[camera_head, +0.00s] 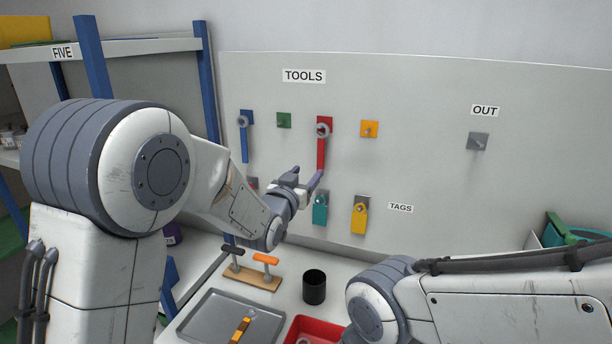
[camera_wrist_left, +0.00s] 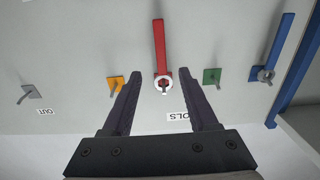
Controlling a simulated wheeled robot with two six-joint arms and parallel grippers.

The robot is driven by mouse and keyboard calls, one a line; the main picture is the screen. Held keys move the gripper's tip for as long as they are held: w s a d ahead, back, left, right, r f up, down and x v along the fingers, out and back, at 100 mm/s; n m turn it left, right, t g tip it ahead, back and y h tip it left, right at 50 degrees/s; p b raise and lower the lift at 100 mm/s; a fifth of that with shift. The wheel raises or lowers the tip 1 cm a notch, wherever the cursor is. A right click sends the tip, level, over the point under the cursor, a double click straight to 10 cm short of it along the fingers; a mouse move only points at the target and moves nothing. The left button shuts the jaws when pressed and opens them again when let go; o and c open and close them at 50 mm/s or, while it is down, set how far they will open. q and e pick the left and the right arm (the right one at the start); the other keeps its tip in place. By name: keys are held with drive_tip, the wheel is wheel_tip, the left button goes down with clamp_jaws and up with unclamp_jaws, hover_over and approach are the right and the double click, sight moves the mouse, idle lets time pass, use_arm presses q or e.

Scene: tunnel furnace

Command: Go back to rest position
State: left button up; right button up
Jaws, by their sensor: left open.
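My left arm comes in from the left in the head view. Its gripper (camera_head: 308,180) is in front of the tool board (camera_head: 440,120), just below the red tool (camera_head: 322,150) that hangs on a peg. In the left wrist view, which is upside down, the left gripper (camera_wrist_left: 165,90) is open with nothing between its fingers. The red tool (camera_wrist_left: 160,45) hangs beyond the fingertips, its ring on the peg, apart from the fingers as far as I can tell. My right arm shows at the lower right of the head view; its gripper is out of view.
A blue tool (camera_head: 244,138) hangs at the left; teal (camera_head: 320,212) and yellow (camera_head: 359,218) tags hang below. The counter holds a wooden rack (camera_head: 252,279), a black cup (camera_head: 314,288), a grey tray (camera_head: 205,318) and a red bin (camera_head: 312,324). A blue-posted shelf (camera_head: 140,46) stands left.

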use_arm(q)
drive_tip(key=s+d+f+m+g+y, duration=0.1)
drive_tip(key=s+f+g, duration=0.3)
drive_tip(key=s, duration=0.5)
drive_tip(key=s+d+f+m+g+y+b, duration=0.1)
drive_tip(key=s+f+g, duration=0.35)
drive_tip(key=s, duration=0.55)
drive_tip(key=s+d+f+g, duration=0.1)
drive_tip(key=s+f+g, duration=0.35)
drive_tip(key=s, duration=0.45)
drive_tip(key=s+a+f+g+y, duration=0.1)
drive_tip(key=s+a+g, duration=0.1)
drive_tip(key=s, duration=0.5)
drive_tip(key=s+a+f+m+g+y, duration=0.1)
drive_tip(key=s+a+g, duration=0.1)
drive_tip(key=s, duration=0.5)
drive_tip(key=shift+a+f+m+y, duration=0.15)
drive_tip(key=shift+a+m+y, duration=0.15)
drive_tip(key=shift+a, duration=0.5)
